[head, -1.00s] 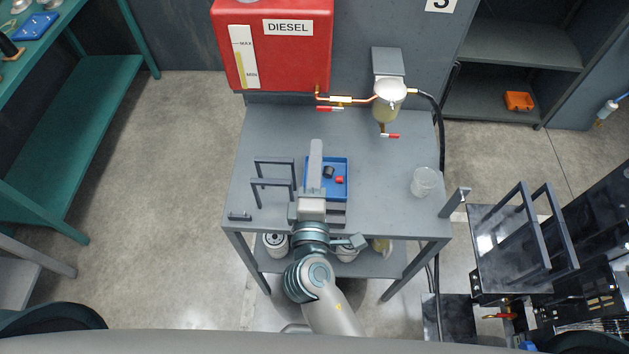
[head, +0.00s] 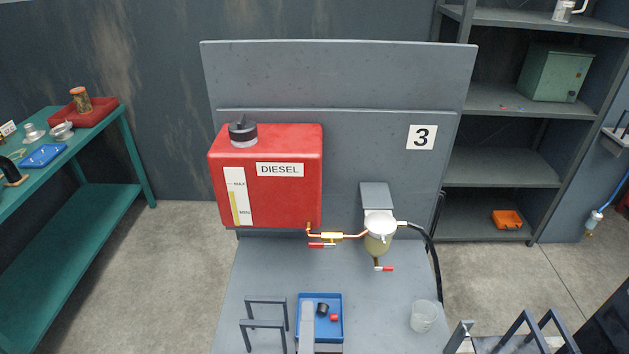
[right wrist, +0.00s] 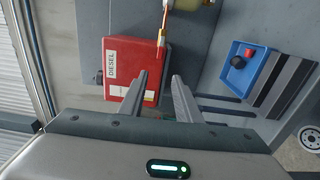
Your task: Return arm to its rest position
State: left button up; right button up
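My right gripper (head: 307,306) shows at the bottom of the head view, its grey finger end in front of the left part of a blue tray (head: 338,298). In the right wrist view its two fingers (right wrist: 160,76) stand apart with nothing between them. The rest of my right arm is below the head view's edge. The tray (right wrist: 237,88), with a black part (right wrist: 249,54) and a red part (right wrist: 238,62) in it, lies right of the fingers in the wrist view. My left gripper is not in view.
A red diesel tank (head: 265,195) and a filter bowl (head: 380,230) stand at the bench's back. A grey frame stand (head: 265,324) and a clear cup (head: 423,316) flank the tray. A green bench (head: 80,235) stands left, shelves (head: 500,165) right.

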jog(key=s+d+f+m+g+h, duration=0.35)
jog(key=d+f+m+g, duration=0.35)
jog(key=d+f+m, duration=0.75)
jog(key=s+d+f+m+g+y, duration=0.1)
jog(key=s+d+f+g+y, duration=0.1)
jog(key=s+d+g, duration=0.4)
jog(key=s+d+f+m+g+y, duration=0.1)
jog(key=s+d+f+y, duration=0.2)
jog(key=s, duration=0.6)
notch_tip(320, 180, down, 34)
jog(key=d+g+h+b, duration=0.1)
jog(key=g+b, duration=0.1)
jog(key=b, duration=0.3)
jog(key=s+d+f+b, duration=0.1)
jog(key=s+f+b, duration=0.1)
jog(key=s+f, duration=0.7)
jog(key=s+d+f+g+b, duration=0.1)
jog(key=s+d+f+b, duration=0.1)
jog(key=s+f, duration=0.7)
notch_tip(320, 180, down, 4)
jog(key=shift+s+d+r+n+b, duration=0.1)
jog(key=shift+s+d+n+b, duration=0.05)
jog(key=shift+s+n+b, duration=0.3)
